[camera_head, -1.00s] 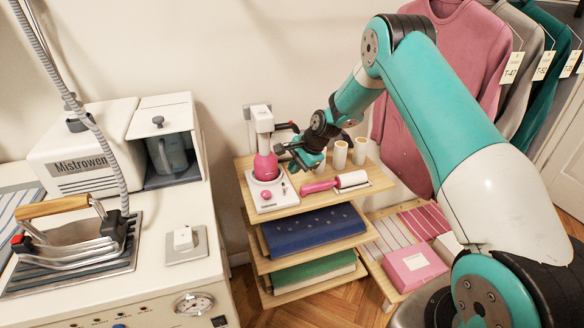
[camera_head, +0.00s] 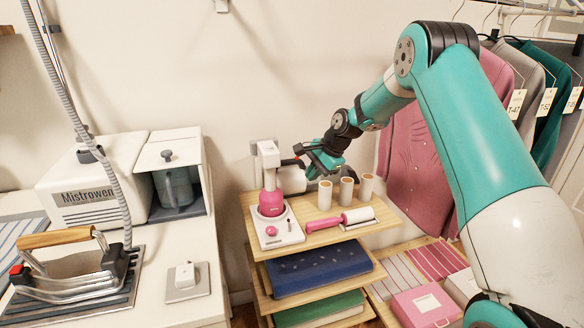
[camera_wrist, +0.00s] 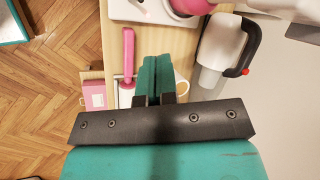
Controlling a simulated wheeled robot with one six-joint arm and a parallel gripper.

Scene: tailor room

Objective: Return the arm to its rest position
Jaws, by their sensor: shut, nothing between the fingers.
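My teal arm reaches over the small wooden shelf (camera_head: 375,228) in the head view. My gripper (camera_head: 312,158) is shut and empty, raised above the shelf's top near the wall. In the wrist view its two teal fingers (camera_wrist: 156,78) are pressed together over the shelf, with nothing between them. A white appliance with a black and red handle (camera_wrist: 218,50) stands just right of the fingers in the wrist view. In the head view it is partly hidden behind the pink and white device (camera_head: 270,202).
A pink-handled roller (camera_head: 325,223) and white cylinders (camera_head: 347,190) share the top. Left are an iron (camera_head: 70,262) and a steam station (camera_head: 90,190). The wall above the shelf is clear.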

